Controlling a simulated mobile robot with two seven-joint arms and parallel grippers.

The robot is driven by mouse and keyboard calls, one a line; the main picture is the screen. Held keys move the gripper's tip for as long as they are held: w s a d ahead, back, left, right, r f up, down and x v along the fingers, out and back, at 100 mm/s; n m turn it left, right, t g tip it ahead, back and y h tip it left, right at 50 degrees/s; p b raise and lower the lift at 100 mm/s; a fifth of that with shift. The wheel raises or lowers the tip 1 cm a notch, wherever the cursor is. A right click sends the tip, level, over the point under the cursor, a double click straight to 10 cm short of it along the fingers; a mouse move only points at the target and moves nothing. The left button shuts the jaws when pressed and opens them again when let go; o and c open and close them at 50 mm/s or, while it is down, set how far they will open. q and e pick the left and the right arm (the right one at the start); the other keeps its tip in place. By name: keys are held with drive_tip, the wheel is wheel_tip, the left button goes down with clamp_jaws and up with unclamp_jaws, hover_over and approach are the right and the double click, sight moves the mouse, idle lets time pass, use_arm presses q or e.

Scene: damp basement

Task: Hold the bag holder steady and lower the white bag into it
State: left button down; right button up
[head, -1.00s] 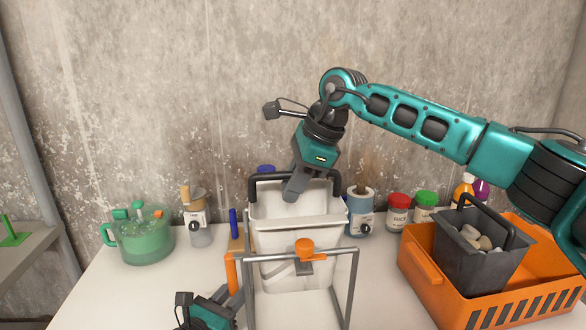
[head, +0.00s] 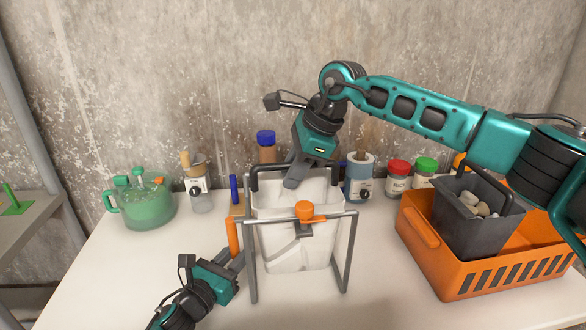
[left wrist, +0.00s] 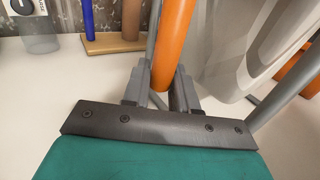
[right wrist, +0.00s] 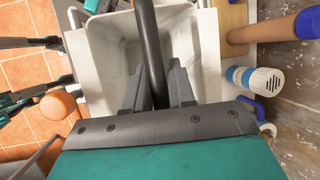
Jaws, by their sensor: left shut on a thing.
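The white bag (head: 290,255), a tapered pail shape with a black handle (head: 259,172), sits upright within the grey tube frame of the bag holder (head: 347,250). The holder has an orange knob (head: 305,211) on its front bar and an orange grip (head: 233,237) at its left. My left gripper (head: 238,257) is shut on that orange grip, clear in the left wrist view (left wrist: 160,88). My right gripper (head: 291,178) is over the bag's mouth, with the handle between its fingers in the right wrist view (right wrist: 158,85). Whether they press on it is unclear.
An orange crate (head: 425,262) with a dark basket (head: 468,225) of stones stands at the right. A green jug (head: 148,207), a dispenser (head: 198,190), a blue container (head: 360,178) and red- and green-lidded jars line the back. The table's front left is clear.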

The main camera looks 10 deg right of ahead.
drive_tip(key=o, duration=0.5)
drive_tip(key=shift+c, duration=0.2)
drive_tip(key=v, duration=1.2)
drive_tip(key=shift+s, duration=0.1)
use_arm(q)
drive_tip(key=c, duration=0.8)
unclamp_jaws()
